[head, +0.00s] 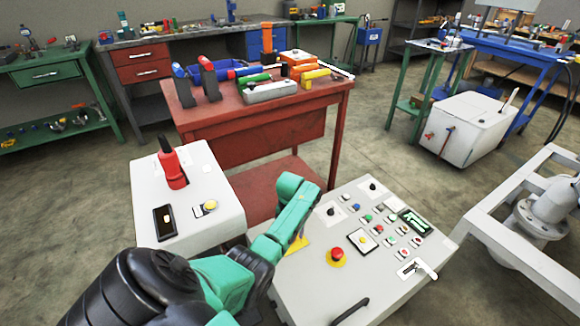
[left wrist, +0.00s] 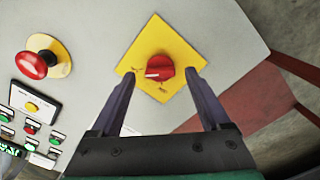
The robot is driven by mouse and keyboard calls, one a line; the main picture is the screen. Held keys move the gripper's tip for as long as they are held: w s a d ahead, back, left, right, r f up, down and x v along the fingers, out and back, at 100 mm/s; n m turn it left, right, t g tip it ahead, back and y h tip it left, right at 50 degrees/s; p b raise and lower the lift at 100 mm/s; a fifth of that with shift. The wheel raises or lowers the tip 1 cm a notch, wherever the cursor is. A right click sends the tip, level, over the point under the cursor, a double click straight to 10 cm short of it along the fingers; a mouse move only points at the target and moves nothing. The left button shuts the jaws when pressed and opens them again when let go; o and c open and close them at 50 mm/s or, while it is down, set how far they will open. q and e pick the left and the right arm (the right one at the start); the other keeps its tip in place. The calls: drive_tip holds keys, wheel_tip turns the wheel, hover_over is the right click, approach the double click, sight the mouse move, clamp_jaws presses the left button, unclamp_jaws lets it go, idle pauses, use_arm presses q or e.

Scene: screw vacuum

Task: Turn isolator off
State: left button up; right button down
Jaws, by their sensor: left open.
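The isolator is a red rotary knob (left wrist: 160,68) on a yellow square plate (left wrist: 151,34) in the left wrist view. A white mark on the knob points to the left in that view; the small lettering on the plate is too blurred to read. My left gripper (left wrist: 160,75) is open, with one finger on each side of the knob. I cannot tell whether the fingers touch it. In the head view a corner of the yellow plate (head: 297,244) shows beside my green left arm, which hides the knob. My right gripper is in neither view.
The grey control panel (head: 315,284) also carries a red mushroom button (head: 337,254) on a yellow disc and several small buttons. A pale box (head: 216,230) with a red handle (head: 172,168) stands to the left. A red workbench (head: 240,115) with tools stands behind.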

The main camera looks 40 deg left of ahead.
use_arm(q)
drive_tip(key=shift+f, duration=0.95)
drive_tip(key=shift+r, duration=0.1)
clamp_jaws()
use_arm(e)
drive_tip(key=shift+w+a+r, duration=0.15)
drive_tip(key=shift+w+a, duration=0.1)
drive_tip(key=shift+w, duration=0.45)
